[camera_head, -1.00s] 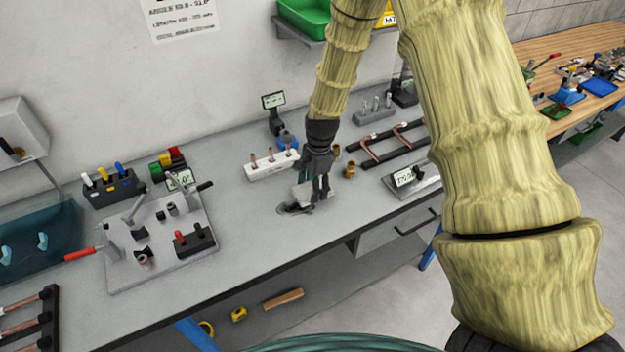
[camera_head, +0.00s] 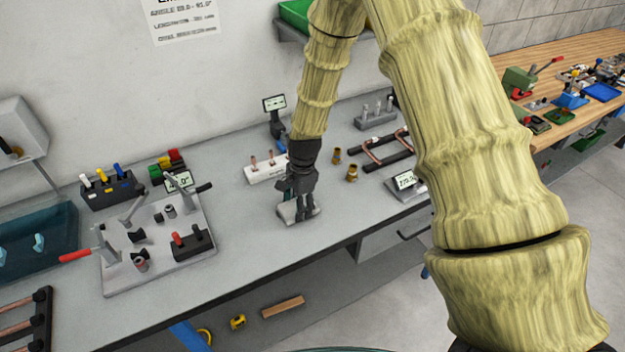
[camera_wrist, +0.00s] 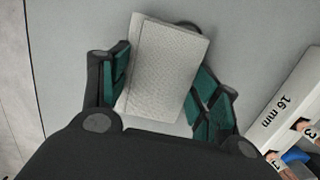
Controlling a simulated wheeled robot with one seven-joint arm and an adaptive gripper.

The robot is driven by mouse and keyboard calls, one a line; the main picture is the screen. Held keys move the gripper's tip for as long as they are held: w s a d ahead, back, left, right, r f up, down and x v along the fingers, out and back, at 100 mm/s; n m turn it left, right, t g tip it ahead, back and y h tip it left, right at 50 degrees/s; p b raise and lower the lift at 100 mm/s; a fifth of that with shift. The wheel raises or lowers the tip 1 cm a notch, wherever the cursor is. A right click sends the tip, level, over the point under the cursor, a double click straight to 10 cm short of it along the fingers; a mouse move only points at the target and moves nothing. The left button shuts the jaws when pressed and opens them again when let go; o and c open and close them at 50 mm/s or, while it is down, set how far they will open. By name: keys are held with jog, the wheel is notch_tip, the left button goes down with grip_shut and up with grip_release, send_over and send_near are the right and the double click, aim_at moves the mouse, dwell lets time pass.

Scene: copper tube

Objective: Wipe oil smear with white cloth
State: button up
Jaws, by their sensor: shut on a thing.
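My gripper (camera_head: 303,207) is down at the grey workbench, left of the middle of the head view. It is shut on a folded white cloth (camera_wrist: 165,70), which sits between the green-padded fingers in the wrist view. In the head view the cloth (camera_head: 286,213) shows at the fingertips, at or just above the bench top. I cannot tell whether it presses on the surface. No dark smear shows on the bench now; any part under the cloth and gripper is hidden.
A bending fixture plate (camera_head: 160,245) lies to the left. A white block with copper pieces (camera_head: 266,171) stands behind my gripper, and brass fittings (camera_head: 352,173) stand to its right. A small display (camera_head: 405,182) is near the front edge. Bench in front of the gripper is clear.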

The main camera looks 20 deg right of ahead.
aim_at(283, 213)
jog(key=a, duration=0.2)
jog(key=shift+s+a+f, duration=0.15)
jog(key=shift+a, duration=0.85)
jog(key=shift+a+b, duration=0.3)
jog(key=shift+a, duration=0.1)
jog(key=shift+a+r, duration=0.2)
jog(key=shift+a, duration=0.55)
jog(key=shift+d, duration=1.5)
jog(key=shift+d+f, duration=0.15)
jog(key=shift+d, duration=2.1)
jog(key=shift+d+p, duration=0.3)
jog(key=shift+w+d, duration=0.2)
jog(key=shift+d, duration=1.75)
notch_tip(283, 213, up, 3)
jog(key=shift+w+r+p, duration=0.1)
jog(key=shift+w+p, duration=0.05)
jog(key=shift+p, duration=0.8)
jog(key=shift+s+a+r+p, duration=0.15)
jog(key=shift+s+r+p, duration=0.05)
jog(key=shift+r+p, duration=0.4)
notch_tip(283, 213, up, 4)
jog(key=shift+r+p, duration=0.1)
jog(key=shift+p, duration=1.1)
